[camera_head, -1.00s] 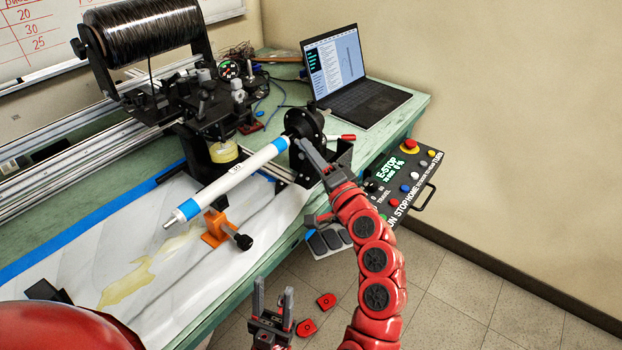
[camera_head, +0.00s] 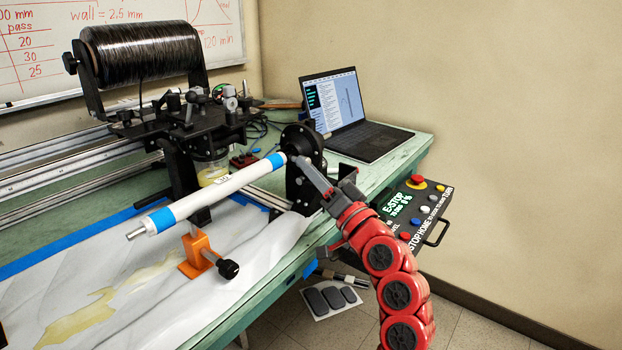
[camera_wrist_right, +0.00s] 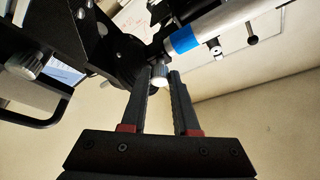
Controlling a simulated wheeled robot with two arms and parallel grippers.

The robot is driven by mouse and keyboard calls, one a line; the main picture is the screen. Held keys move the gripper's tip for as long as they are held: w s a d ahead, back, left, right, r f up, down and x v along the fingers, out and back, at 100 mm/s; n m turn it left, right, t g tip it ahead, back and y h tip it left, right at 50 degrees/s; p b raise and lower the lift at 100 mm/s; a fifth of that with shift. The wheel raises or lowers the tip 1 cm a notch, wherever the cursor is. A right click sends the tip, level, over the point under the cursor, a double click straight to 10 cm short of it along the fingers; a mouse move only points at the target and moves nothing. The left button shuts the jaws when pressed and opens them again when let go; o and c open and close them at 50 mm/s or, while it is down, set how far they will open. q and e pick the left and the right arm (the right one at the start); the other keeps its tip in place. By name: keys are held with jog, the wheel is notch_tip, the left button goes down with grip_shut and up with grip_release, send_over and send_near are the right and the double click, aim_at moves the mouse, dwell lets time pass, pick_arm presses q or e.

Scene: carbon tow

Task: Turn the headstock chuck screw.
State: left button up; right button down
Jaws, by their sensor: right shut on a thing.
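The black headstock chuck (camera_head: 299,137) stands at the right end of the white mandrel tube (camera_head: 218,192), which has blue bands. My right gripper (camera_head: 301,162) reaches up to the chuck from the lower right. In the right wrist view, the silver chuck screw (camera_wrist_right: 161,75) sits between the tips of my right gripper (camera_wrist_right: 164,80), which is shut on it. The chuck (camera_wrist_right: 137,72) and the tube's blue band (camera_wrist_right: 184,40) lie just beyond the fingers. In the head view the screw is hidden behind the fingers. My left gripper is not in view.
An orange support (camera_head: 197,257) with a black knob stands below the tube. A laptop (camera_head: 350,112) is behind the chuck. The E-stop control box (camera_head: 412,208) is at the table's right edge, close to my right arm. A black fibre spool (camera_head: 140,49) stands at the back left.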

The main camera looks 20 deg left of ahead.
jog(key=c, duration=0.9)
grip_release()
jog(key=shift+a, duration=0.1)
jog(key=shift+c, duration=0.2)
jog(key=p+v, duration=0.1)
jog(key=v, duration=1.6)
jog(key=shift+f, duration=0.15)
jog(key=shift+s, duration=0.1)
